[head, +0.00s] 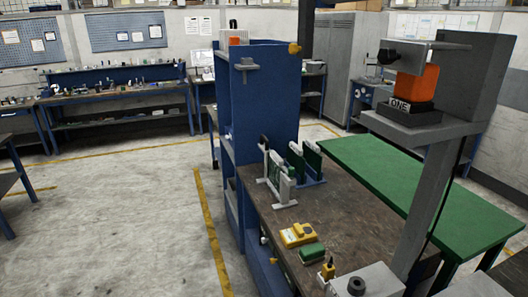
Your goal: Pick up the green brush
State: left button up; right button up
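A small green block-shaped item (312,253), which looks like the green brush, lies on the brown bench top (335,222) near its front left edge. It sits just in front of a yellow device (298,234), with a narrow gap between them. Its bristles cannot be made out at this size. Neither of my grippers shows in the head view.
A small yellow item (328,271) stands right of the brush, beside a grey box with a black knob (358,286). Upright boards in white holders (282,180) stand farther back. A grey post (430,200) rises at right. A green table (420,195) lies beyond.

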aim_at(314, 253)
jog(key=z, duration=1.8)
jog(key=u, duration=1.25)
jog(key=z, duration=1.2)
jog(key=i+j+z, duration=0.15)
jog(key=j, duration=0.55)
jog(key=i+j+z, duration=0.15)
jog(key=j, duration=0.55)
jog(key=i+j+z, duration=0.15)
jog(key=j, duration=0.6)
jog(key=k+l, duration=0.05)
